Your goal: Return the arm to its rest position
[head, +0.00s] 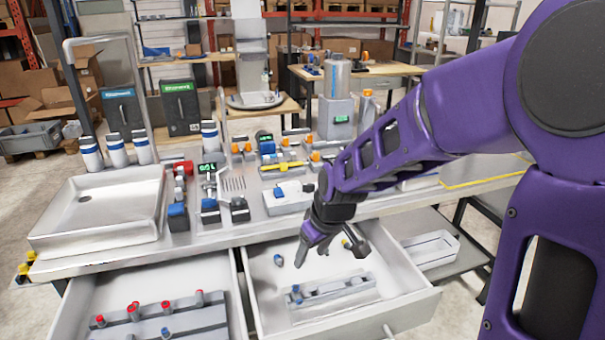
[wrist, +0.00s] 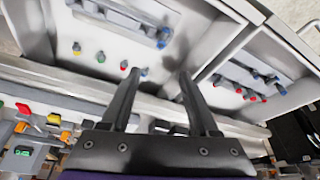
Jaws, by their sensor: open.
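My purple arm reaches in from the right in the head view, over the bench's front edge. My gripper (head: 328,254) points down above the open right drawer (head: 412,297). Its two dark fingers stand apart, and nothing shows between them in the wrist view (wrist: 162,72). In the head view, a small blue-capped piece (head: 278,260) lies in this drawer left of the fingers. A grey rack (head: 335,291) with blue-capped pieces lies in front of them. My arm hides part of the bench behind.
The left drawer (head: 88,290) is also open, with red-capped pieces in a rack (head: 165,322). A white sink tray (head: 100,210), bottles (head: 117,150) and several small devices crowd the bench top. A grey cylinder (head: 337,77) stands at the back.

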